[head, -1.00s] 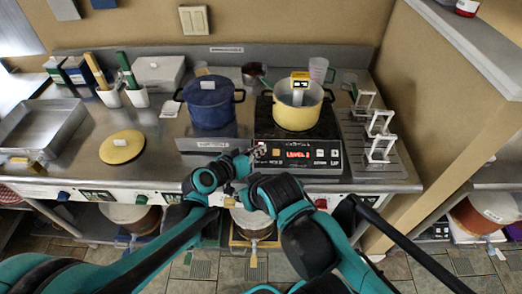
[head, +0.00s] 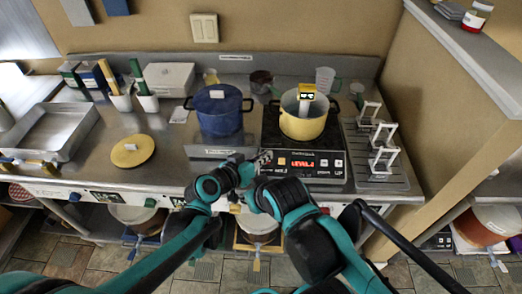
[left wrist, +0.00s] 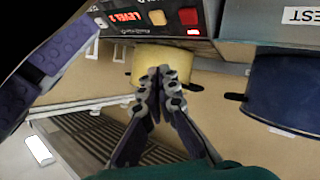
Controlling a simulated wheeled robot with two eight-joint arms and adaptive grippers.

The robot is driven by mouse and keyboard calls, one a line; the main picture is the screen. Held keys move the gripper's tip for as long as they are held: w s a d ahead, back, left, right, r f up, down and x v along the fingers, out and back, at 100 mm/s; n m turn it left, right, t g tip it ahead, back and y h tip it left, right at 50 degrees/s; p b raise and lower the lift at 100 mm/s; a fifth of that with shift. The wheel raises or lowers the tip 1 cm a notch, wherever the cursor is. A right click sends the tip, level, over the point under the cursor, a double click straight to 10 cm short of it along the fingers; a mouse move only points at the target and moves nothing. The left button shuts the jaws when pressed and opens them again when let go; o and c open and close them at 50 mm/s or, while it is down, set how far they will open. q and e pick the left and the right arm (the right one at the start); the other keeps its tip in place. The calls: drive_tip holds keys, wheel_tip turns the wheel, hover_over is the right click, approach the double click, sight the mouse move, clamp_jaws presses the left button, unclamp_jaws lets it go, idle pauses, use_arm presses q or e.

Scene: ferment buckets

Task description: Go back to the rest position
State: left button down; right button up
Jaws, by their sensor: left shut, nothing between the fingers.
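My left gripper (head: 263,158) is in front of the cooktop's control panel (head: 302,165), its fingers together and empty. In the left wrist view its closed fingers (left wrist: 158,80) point toward the yellow pot (left wrist: 160,62), with the panel above. My right arm reaches in from the lower right beside the left one; its gripper is mostly hidden where the arms crowd together, so its jaws cannot be read. The yellow pot (head: 303,115) stands on the cooktop with a yellow-topped device (head: 307,91) at its rim. The panel's red display appears to read LEVEL 2.
A blue lidded pot (head: 219,110) stands left of the cooktop. A round yellow lid (head: 132,151) and a metal tray (head: 48,132) lie further left. White brackets (head: 382,135) stand on a rack at right. A tan partition (head: 455,110) bounds the right side. Buckets sit under the counter.

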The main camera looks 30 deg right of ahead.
use_arm(q)
drive_tip(key=w+a+r+n+t+y, duration=0.1)
drive_tip(key=a+y, duration=0.1)
drive_tip(key=a, duration=0.4)
drive_tip(key=w+a+r+n+y, duration=0.1)
drive_tip(key=a, duration=0.5)
drive_tip(key=s+a+f+n+y, duration=0.1)
drive_tip(key=s+a+n+y, duration=0.1)
drive_tip(key=a, duration=0.8)
drive_tip(key=s+a+f+n+y, duration=0.1)
drive_tip(key=s+a+y, duration=0.3)
drive_tip(key=a, duration=0.7)
drive_tip(key=s+a+f+n+y, duration=0.1)
drive_tip(key=s+a+n+y, duration=0.2)
drive_tip(key=a, duration=0.8)
drive_tip(key=shift+s+a+n+t+y, duration=0.3)
drive_tip(key=shift+s+n, duration=0.2)
drive_tip(key=shift+s, duration=0.55)
